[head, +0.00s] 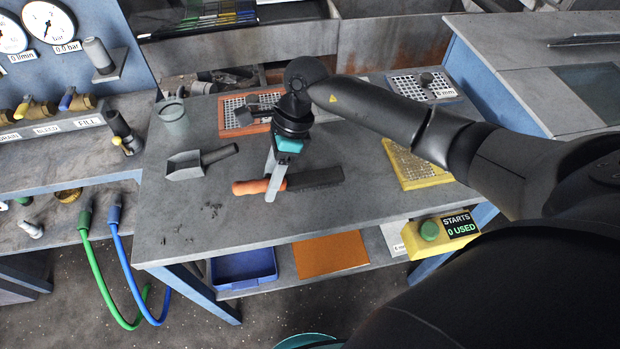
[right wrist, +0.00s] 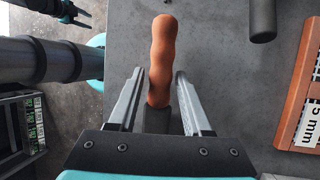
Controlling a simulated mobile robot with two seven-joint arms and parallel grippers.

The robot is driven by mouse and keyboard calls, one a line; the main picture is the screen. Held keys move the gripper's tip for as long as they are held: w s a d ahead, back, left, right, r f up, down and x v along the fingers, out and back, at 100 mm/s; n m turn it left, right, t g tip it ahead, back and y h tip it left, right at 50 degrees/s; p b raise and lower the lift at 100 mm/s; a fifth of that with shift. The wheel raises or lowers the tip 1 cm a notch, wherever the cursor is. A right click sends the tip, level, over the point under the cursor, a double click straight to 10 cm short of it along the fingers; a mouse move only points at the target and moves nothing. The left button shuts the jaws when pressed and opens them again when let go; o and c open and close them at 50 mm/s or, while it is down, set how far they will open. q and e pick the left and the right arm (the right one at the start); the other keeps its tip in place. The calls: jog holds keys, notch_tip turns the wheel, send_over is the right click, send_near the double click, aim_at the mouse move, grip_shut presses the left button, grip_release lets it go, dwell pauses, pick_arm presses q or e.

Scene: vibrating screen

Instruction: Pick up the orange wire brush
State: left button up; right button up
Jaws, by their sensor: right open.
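The orange wire brush (head: 250,187) lies on the grey bench top, its orange handle to the left and its dark brush part to the right. In the right wrist view, the handle (right wrist: 161,58) runs lengthwise between the fingers. My right gripper (head: 271,193) is over the brush, by the inner end of the handle. In the right wrist view, my right gripper (right wrist: 159,75) is open, with a finger on each side of the handle and gaps visible. The dark part of the brush is mostly hidden there. What looks like my left gripper (right wrist: 72,14) shows small at the upper left.
A grey scoop (head: 188,164) lies left of the brush. A yellow-framed sieve (head: 433,179) is at right. The bench front left of the brush is mostly clear, with dark crumbs.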

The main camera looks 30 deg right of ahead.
jog(key=shift+a+f, duration=0.25)
jog(key=shift+f, duration=0.3)
grip_shut()
